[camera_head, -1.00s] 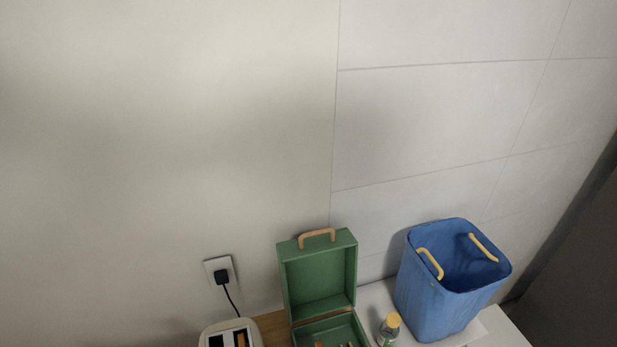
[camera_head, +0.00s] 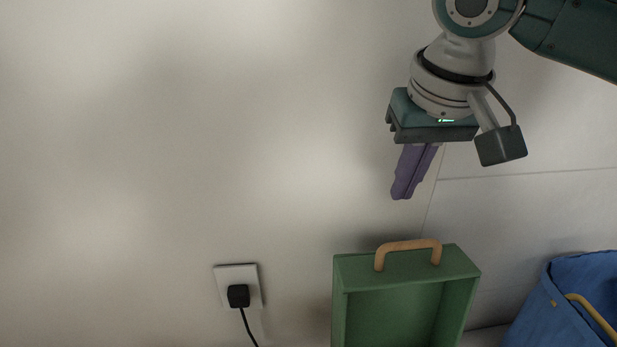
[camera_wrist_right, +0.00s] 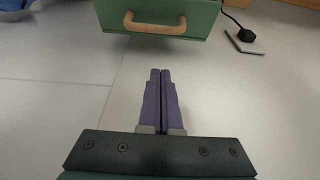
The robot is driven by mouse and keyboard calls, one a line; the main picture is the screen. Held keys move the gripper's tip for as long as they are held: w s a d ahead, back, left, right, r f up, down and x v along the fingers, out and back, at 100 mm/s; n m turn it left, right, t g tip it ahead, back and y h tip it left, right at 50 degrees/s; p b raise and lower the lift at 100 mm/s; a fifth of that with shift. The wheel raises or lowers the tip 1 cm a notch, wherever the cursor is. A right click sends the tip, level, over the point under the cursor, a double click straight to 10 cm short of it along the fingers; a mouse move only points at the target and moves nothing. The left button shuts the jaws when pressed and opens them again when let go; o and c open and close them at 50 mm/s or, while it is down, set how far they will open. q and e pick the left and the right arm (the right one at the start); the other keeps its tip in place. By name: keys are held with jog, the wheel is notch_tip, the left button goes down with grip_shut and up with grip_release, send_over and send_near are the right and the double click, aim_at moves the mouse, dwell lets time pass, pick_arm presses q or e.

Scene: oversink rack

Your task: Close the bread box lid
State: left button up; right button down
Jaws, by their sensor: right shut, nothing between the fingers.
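The green bread box lid (camera_head: 392,312) stands raised and open in the head view, with a tan wooden handle (camera_head: 408,246) on its top edge. The lower part of the box is out of the frame. My right gripper (camera_head: 402,194) has purple fingers, shut and empty, pointing down. It hangs above the lid's handle, apart from it. In the right wrist view the closed fingers (camera_wrist_right: 161,74) point toward the lid (camera_wrist_right: 190,28) and its handle (camera_wrist_right: 155,24), with a gap between. My left gripper is not in view.
A blue bin (camera_head: 560,310) with a yellow handle stands to the right of the lid. A wall outlet with a black plug (camera_head: 238,296) is to the left. The wall (camera_head: 150,150) runs behind everything. The space left of the gripper is clear.

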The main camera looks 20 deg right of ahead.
aim_at(390, 221)
jog(key=x, duration=0.7)
jog(key=shift+a+f, duration=0.1)
jog(key=shift+f, duration=0.25)
jog(key=shift+w+f, duration=0.1)
jog(key=shift+f, duration=0.25)
jog(key=shift+s+a+r+p, duration=0.15)
jog(key=shift+s+r+p, duration=0.5)
jog(key=shift+s+p, duration=0.5)
jog(key=shift+s+a+r+p, duration=0.15)
jog(key=shift+s+p, duration=0.3)
jog(key=shift+p, duration=0.15)
jog(key=shift+s+a, duration=0.1)
jog(key=shift+s, duration=0.05)
